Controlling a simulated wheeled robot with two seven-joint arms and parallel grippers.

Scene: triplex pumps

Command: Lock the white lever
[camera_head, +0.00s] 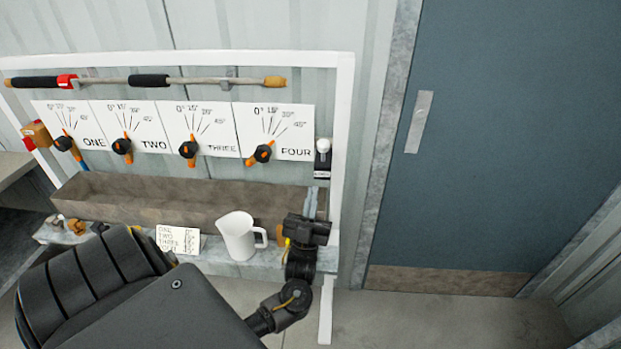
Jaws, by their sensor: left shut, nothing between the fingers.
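The white lever (323,146) is at the right end of the panel, on a dark bracket fixed to the white frame. Its rounded white top points up. My left gripper (310,192) is just below the lever, with its fingers pointing up and closed together. Nothing shows between the fingers, and a small gap seems to lie between their tips and the bracket. My left arm comes in from the lower left and hides part of the bench. My right gripper is not in view.
Several black-and-orange knobs, such as the one marked FOUR (262,153), line the panel left of the lever. A brown trough (150,197) runs below. A white jug (238,236) stands beside my gripper, near a small sign (178,240). A blue-grey door (500,150) is at right.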

